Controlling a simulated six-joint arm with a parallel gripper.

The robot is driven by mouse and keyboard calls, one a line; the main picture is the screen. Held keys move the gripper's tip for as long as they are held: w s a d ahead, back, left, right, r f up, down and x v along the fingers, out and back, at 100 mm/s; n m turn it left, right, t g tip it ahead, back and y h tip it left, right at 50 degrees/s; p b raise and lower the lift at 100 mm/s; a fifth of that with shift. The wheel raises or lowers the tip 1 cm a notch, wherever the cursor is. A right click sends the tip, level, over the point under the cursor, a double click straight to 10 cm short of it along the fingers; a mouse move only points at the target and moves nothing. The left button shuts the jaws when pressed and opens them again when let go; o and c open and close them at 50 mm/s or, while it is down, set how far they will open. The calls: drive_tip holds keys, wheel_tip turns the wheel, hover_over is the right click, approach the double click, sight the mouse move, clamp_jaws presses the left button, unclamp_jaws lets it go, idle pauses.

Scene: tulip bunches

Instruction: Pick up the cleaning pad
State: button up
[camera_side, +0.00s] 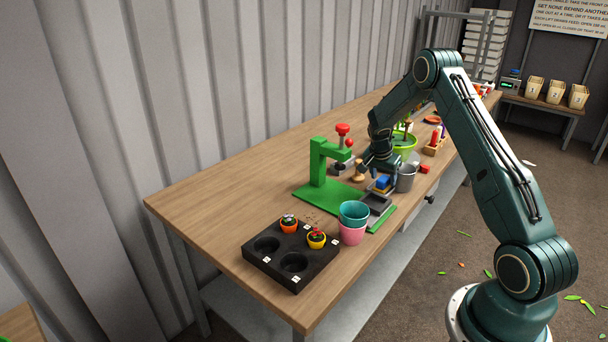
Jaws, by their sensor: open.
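A small blue block with yellow at its edge (383,183), which looks like the cleaning pad, sits near the table's front edge beside a grey metal cup. My gripper (379,178) points down right at the pad, close above or around it. My gripper is open. The fingertips are small and partly merge with the pad, so I cannot tell whether they touch it.
A green press stand (318,165) with a red knob is to the left. The grey cup (406,178) is close on the right. Stacked teal (354,212) and pink pots and a black tray (262,261) stand nearer. The table's back left is clear.

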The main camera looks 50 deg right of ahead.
drive_tip(key=shift+c, duration=0.4)
drive_tip(key=c, duration=1)
drive_tip(key=shift+a+r, duration=0.1)
drive_tip(key=shift+a+r, duration=0.3)
drive_tip(key=a+r, duration=0.2)
drive_tip(key=a, duration=0.2)
drive_tip(key=a+r, duration=0.3)
drive_tip(key=a, duration=0.1)
drive_tip(key=a+r, duration=0.2)
drive_tip(key=a, duration=0.3)
drive_tip(key=shift+a+r, duration=0.1)
drive_tip(key=shift+r, duration=0.05)
drive_tip(key=shift+c, duration=0.3)
drive_tip(key=shift+o, duration=0.8)
drive_tip(key=w+a, duration=0.2)
drive_tip(key=a, duration=1)
drive_tip(key=shift+w+a+f, duration=0.25)
drive_tip(key=shift+w+a, duration=0.1)
